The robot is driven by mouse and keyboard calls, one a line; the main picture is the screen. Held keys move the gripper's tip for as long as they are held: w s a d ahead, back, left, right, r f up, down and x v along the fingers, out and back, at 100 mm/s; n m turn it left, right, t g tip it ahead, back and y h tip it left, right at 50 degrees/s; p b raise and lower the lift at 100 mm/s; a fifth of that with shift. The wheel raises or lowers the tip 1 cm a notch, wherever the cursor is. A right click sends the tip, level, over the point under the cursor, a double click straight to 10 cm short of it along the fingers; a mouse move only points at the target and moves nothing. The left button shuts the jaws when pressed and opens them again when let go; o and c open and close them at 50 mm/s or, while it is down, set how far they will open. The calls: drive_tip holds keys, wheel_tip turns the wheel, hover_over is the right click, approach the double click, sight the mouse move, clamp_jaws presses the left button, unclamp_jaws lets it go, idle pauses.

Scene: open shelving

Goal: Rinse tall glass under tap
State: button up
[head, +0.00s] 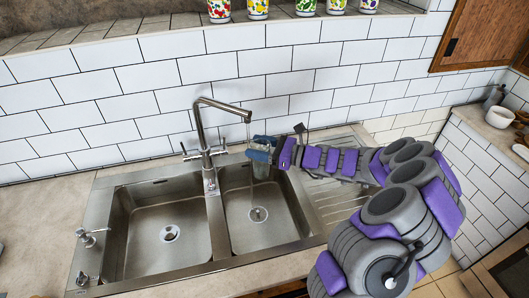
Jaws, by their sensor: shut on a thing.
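The tap (207,133) stands behind the sink, its spout reaching right over the right basin. A thin stream of water (249,135) appears to run down from the spout. The tall glass (261,168) is clear and looks roughly upright over the back of the right basin. My gripper (262,147) comes in from the right with blue fingertips at the glass's upper part, shut on it. The glass is close to the stream. I cannot tell whether the water enters it. Part of the glass's top is hidden by the fingers.
The steel sink has a left basin (158,225) and a right basin (254,224), both empty at the bottom. A ribbed drainboard (335,200) lies right, under my arm. Several patterned cups (257,9) stand on the ledge above.

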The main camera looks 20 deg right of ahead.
drive_tip(key=shift+w+a+f, duration=0.3)
drive_tip(key=shift+w+a, duration=0.15)
drive_tip(key=shift+w, duration=0.35)
drive_tip(key=w+f+p, duration=0.1)
drive_tip(key=w, duration=0.5)
drive_tip(key=shift+w+a, duration=0.15)
drive_tip(key=shift+w, duration=0.1)
drive_tip(key=shift+d, duration=0.25)
drive_tip(key=shift+d+p, duration=0.45)
drive_tip(key=shift+p, duration=0.05)
drive_tip(key=shift+a, duration=0.1)
drive_tip(key=shift+a, duration=0.5)
